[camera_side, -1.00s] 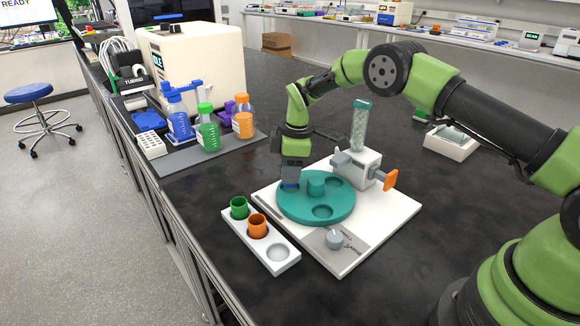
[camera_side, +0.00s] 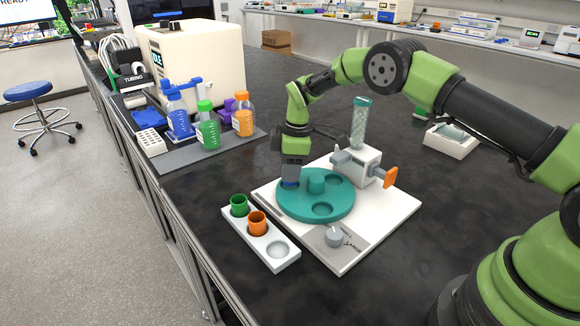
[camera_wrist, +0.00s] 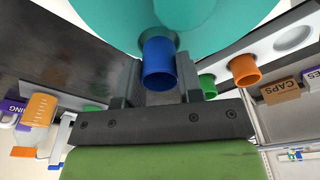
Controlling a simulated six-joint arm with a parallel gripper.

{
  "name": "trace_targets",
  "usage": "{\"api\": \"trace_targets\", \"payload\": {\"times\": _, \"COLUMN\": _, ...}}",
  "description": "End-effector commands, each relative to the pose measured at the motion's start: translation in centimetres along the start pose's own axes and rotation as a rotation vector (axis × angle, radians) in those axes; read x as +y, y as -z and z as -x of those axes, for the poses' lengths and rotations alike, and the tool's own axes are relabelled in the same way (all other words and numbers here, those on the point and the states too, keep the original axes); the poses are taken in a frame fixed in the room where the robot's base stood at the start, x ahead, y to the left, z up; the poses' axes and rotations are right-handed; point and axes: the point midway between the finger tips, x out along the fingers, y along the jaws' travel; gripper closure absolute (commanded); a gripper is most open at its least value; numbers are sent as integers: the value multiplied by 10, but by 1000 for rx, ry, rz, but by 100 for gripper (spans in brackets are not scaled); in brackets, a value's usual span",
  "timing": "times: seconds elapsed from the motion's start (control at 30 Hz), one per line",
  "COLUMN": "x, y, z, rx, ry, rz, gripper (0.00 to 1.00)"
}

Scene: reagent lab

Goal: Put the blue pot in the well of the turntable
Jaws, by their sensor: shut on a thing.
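My gripper (camera_side: 291,181) is over the left part of the teal turntable (camera_side: 336,214), with its fingers low at the disc. It is shut on the blue pot (camera_wrist: 159,64), which shows between the fingers in the wrist view. The turntable has round wells and a raised hub in the middle. Whether the pot's base is inside a well or just above it is hidden by the fingers and the pot.
A white rack (camera_side: 229,219) holds a green pot (camera_side: 239,205) and an orange pot (camera_side: 257,223); its front hole is empty. Behind the disc stands a white dispenser block (camera_side: 356,168) with a clear bead-filled tube (camera_side: 360,127). Reagent bottles (camera_side: 207,131) stand on a grey mat at back left.

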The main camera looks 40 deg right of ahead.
Motion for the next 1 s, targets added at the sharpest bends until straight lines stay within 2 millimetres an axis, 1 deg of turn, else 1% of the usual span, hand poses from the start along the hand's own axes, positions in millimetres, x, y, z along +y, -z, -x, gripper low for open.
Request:
{"api": "trace_targets", "payload": {"times": 0.27, "x": 0, "y": 0, "z": -2, "rx": 0, "ry": 0, "rz": 0, "gripper": 89}}
{"api": "trace_targets", "payload": {"times": 0.6, "x": 0, "y": -1, "z": -10, "rx": 0, "ry": -1, "rz": 1, "gripper": 89}}
{"api": "trace_targets", "payload": {"times": 1.0, "x": 0, "y": -1, "z": -10, "rx": 0, "ry": -1, "rz": -1, "gripper": 89}}
